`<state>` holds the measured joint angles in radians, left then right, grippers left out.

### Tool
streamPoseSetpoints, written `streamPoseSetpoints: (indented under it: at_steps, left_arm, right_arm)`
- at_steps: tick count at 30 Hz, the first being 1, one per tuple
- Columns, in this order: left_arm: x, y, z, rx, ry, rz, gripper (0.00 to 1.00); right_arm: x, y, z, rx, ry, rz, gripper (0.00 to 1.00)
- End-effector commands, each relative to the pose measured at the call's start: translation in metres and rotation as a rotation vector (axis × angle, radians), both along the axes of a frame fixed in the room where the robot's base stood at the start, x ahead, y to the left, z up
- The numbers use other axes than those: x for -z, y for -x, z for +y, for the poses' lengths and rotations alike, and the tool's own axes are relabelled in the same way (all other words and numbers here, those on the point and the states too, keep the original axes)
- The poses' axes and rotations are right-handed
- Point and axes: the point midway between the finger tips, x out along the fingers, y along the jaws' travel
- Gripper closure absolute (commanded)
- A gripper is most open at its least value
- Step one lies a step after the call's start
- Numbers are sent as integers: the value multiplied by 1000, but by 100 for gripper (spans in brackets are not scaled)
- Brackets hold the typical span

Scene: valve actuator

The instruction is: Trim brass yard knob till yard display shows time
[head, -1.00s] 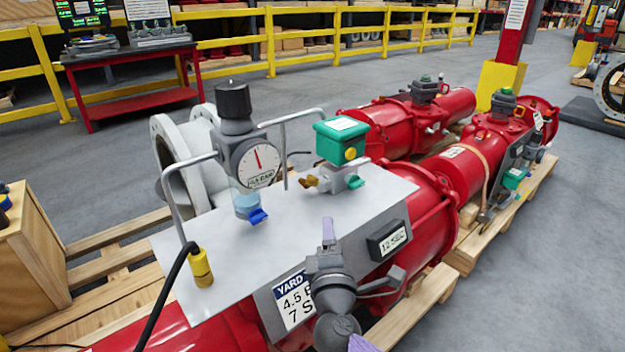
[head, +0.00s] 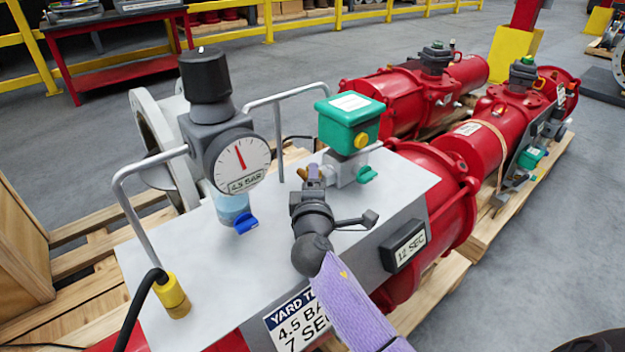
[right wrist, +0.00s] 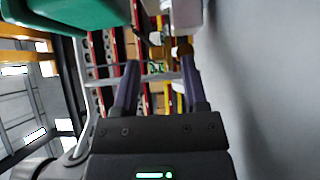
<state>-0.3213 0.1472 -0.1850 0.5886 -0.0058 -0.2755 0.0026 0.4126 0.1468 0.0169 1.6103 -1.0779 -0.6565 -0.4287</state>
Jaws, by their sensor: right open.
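The brass knob (head: 301,173) sits on the grey fitting below the green box (head: 350,122), mostly hidden behind my right gripper (head: 314,174). In the right wrist view the right gripper (right wrist: 159,60) is open, with a brass-coloured round end (right wrist: 183,49) by the tip of its right finger. I cannot tell whether they touch. The yard display (head: 408,246) on the panel's front edge reads 12 SEC. The yard plate (head: 296,322) shows 4.5 BAR and 7 SEC, partly covered by my right arm. My left gripper is not in view.
A gauge (head: 240,162) reading 4.5 BAR, with a black knob (head: 205,75) above, stands left of the gripper. Grey handrails (head: 150,170), a blue tap (head: 246,223) and a yellow connector (head: 171,295) rise from the panel. Red cylinders (head: 420,185) lie behind.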

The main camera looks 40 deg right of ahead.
Motion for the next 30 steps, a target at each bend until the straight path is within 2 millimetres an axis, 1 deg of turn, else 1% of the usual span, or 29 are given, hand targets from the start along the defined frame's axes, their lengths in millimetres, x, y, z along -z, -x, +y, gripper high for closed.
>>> streamPoseSetpoints:
  at_steps: [1, 5, 13, 14, 15, 17, 18, 21, 30]
  left_arm:
    - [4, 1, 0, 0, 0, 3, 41]
    - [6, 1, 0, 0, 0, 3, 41]
    - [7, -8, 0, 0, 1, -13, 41]
    - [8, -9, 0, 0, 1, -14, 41]
    - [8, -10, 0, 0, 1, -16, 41]
    - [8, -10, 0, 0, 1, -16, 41]
    - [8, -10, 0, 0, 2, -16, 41]
    - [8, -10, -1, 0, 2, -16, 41]
    - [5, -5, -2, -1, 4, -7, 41]
  right_arm:
    - [2, -5, -4, 1, 2, 0, 44]
    - [1, -12, -9, 1, 1, 1, 44]
    - [-1, -13, -10, 1, 1, -1, 44]
    - [-1, -13, -10, 1, 0, 0, 50]
    - [-1, -13, -10, 1, 0, 0, 59]
    - [-1, -13, -10, 1, 1, 1, 72]
    - [-1, -13, -10, 1, 1, 0, 80]
    - [-1, -13, -10, 0, 1, -2, 100]
    - [-3, -13, -10, -9, 4, -4, 100]
